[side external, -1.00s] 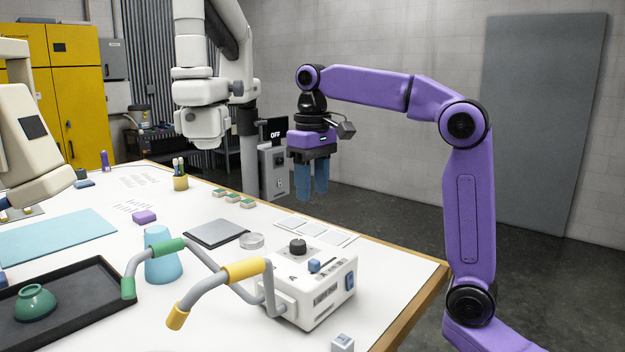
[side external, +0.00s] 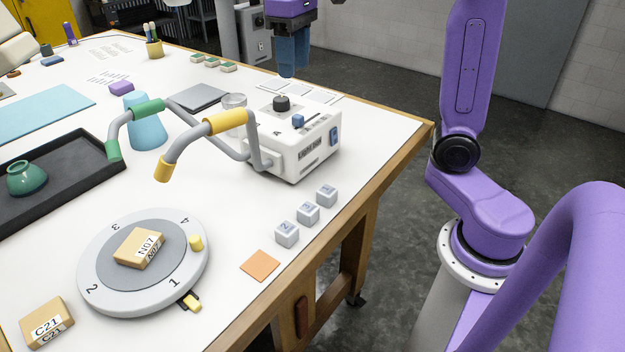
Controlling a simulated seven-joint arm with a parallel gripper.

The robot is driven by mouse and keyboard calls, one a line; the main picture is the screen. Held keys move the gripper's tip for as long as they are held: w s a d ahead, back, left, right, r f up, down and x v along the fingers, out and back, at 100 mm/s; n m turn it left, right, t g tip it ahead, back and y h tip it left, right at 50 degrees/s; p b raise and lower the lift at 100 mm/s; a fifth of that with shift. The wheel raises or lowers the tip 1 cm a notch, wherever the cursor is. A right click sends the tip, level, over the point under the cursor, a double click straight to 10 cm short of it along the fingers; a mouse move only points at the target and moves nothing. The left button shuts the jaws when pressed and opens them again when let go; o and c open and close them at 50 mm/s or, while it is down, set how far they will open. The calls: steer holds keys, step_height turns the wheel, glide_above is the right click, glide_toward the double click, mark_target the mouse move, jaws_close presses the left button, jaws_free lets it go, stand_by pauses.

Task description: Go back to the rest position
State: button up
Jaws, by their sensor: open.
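My gripper (side external: 294,62) is at the top of the side external view, at the end of the purple arm. Its two blue fingers point down with a gap between them, open and empty. It hangs above and behind the white box with the black knob (side external: 281,103), touching nothing visible. The upper part of the gripper and the upper arm links are cut off by the top of the picture.

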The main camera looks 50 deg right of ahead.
steer(key=s+a+f+n, duration=0.1)
steer(key=s+f+n, duration=0.4)
steer(key=s+f, duration=0.3)
steer(key=s+a+f+n, duration=0.1)
steer(key=s+f+n, duration=0.4)
steer(key=s+f, duration=0.4)
steer(key=s, duration=0.6)
steer(key=shift+s, duration=0.4)
